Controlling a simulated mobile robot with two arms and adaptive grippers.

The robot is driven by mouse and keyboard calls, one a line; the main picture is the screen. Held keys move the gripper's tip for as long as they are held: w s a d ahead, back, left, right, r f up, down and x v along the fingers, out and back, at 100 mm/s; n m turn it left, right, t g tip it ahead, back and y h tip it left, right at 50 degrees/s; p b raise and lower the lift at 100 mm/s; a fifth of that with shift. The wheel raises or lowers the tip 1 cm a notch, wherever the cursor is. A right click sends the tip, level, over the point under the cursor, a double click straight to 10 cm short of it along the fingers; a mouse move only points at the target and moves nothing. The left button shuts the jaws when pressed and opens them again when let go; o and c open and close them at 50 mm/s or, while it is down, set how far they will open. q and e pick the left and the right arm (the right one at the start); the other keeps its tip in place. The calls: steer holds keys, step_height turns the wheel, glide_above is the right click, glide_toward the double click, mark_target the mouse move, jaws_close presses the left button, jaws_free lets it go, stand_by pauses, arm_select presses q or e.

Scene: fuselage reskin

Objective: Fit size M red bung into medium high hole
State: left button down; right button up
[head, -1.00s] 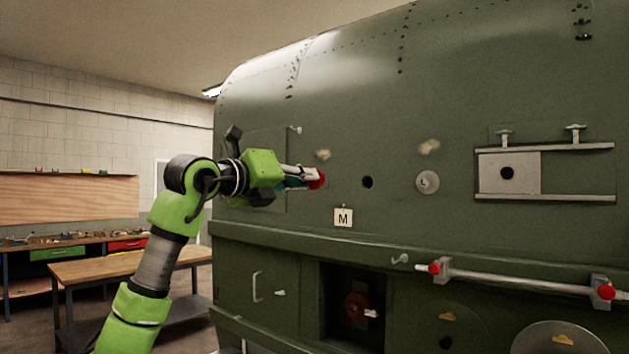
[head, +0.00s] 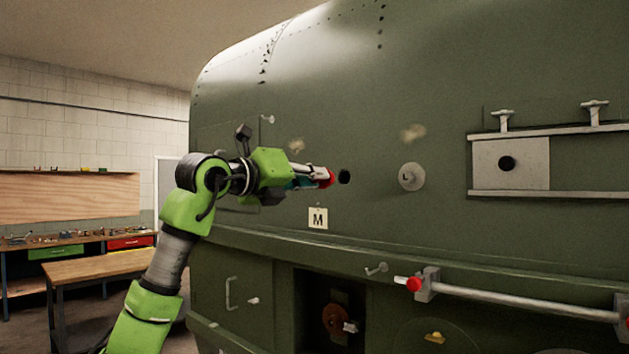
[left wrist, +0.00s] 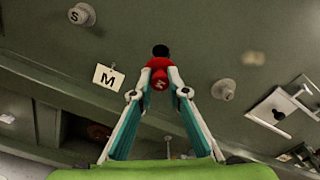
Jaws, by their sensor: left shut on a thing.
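My left gripper (head: 318,176) is shut on the red bung (head: 328,178), which sticks out at its fingertips. In the left wrist view the red bung (left wrist: 159,78) sits between both fingertips (left wrist: 158,88), with a pale mark on its near end. The dark round hole (head: 344,176) is in the green fuselage skin, just right of the bung in the head view. In the left wrist view the hole (left wrist: 161,51) shows just beyond the bung. I cannot tell whether bung and skin touch. The M tag (head: 318,218) hangs below and left of the hole. My right gripper is not in view.
A round plug marked L (head: 411,177) sits right of the hole. A railed plate with a dark hole (head: 511,164) is further right. A bar with red ends (head: 520,301) projects below. A plug marked S (left wrist: 82,14) shows in the left wrist view.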

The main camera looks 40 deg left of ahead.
mark_target(324, 185)
arm_select(q)
steer(key=shift+w+d+r+p, duration=0.1)
steer(key=shift+w+r+p, duration=0.1)
steer(key=shift+w+p, duration=0.9)
steer(key=shift+w, duration=0.35)
steer(key=shift+w+p, duration=0.3)
steer(key=shift+w, duration=0.15)
steer(key=shift+w+f, duration=0.15)
steer(key=shift+w, duration=0.15)
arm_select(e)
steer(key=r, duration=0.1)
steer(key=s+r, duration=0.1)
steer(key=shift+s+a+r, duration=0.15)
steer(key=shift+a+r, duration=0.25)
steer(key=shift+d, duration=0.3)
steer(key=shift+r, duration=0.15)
